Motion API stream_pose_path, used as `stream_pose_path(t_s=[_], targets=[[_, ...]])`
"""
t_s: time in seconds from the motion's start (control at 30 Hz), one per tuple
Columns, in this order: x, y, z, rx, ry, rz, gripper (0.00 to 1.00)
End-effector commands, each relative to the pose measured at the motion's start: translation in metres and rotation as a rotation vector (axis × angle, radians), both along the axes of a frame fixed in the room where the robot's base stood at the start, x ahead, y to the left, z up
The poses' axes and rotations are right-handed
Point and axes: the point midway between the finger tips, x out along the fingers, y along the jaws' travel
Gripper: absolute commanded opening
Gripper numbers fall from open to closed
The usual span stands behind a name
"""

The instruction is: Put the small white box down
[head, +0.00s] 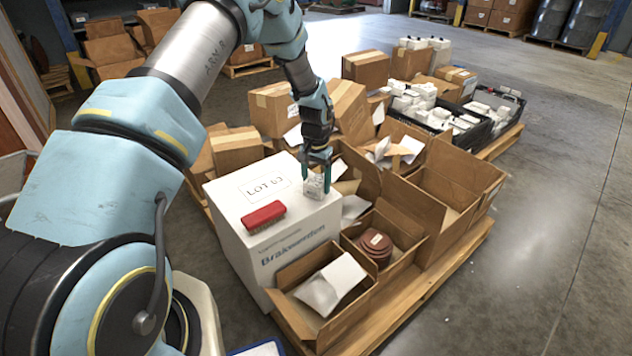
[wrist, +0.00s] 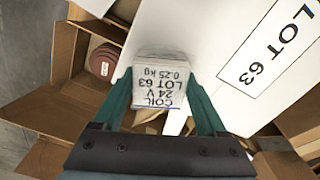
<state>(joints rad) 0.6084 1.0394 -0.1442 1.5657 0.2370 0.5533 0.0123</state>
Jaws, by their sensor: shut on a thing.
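The small white box (head: 315,187) is between the fingers of my gripper (head: 316,180), at the right edge of the top of a large white carton (head: 240,205) marked LOT 63. In the wrist view the small box (wrist: 160,80) shows print reading COIL 24 V 0.25 kg. My gripper (wrist: 160,105) is shut on it, one green finger on each side. The large carton (wrist: 240,50) fills the upper right there. I cannot tell whether the small box touches the carton top.
A red brush (head: 263,215) lies on the carton top, left of the small box. Open cardboard boxes (head: 322,290) stand in front and to the right, one holding reddish discs (head: 376,246). Black crates (head: 470,135) with white items stand behind. The floor at right is clear.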

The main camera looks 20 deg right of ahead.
Motion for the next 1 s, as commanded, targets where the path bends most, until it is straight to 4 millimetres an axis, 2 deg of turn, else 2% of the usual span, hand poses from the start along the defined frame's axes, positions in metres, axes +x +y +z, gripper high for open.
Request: stream_pose_path(t_s=[0.07, 0.1, 0.3, 0.53, 0.67, 0.77, 1.0], targets=[[0.000, 0.000, -0.003, 0.000, 0.000, 0.000, 0.01], [0.000, 0.000, -0.003, 0.000, 0.000, 0.000, 0.78], [0.000, 0.000, -0.002, 0.000, 0.000, 0.000, 1.00], [0.000, 0.000, -0.001, 0.000, 0.000, 0.000, 1.00], [0.001, 0.000, 0.007, -0.002, -0.001, 0.000, 1.00], [0.001, -0.001, 0.023, -0.002, -0.003, 0.001, 1.00], [0.001, 0.000, 0.074, -0.002, -0.003, 0.000, 1.00]])
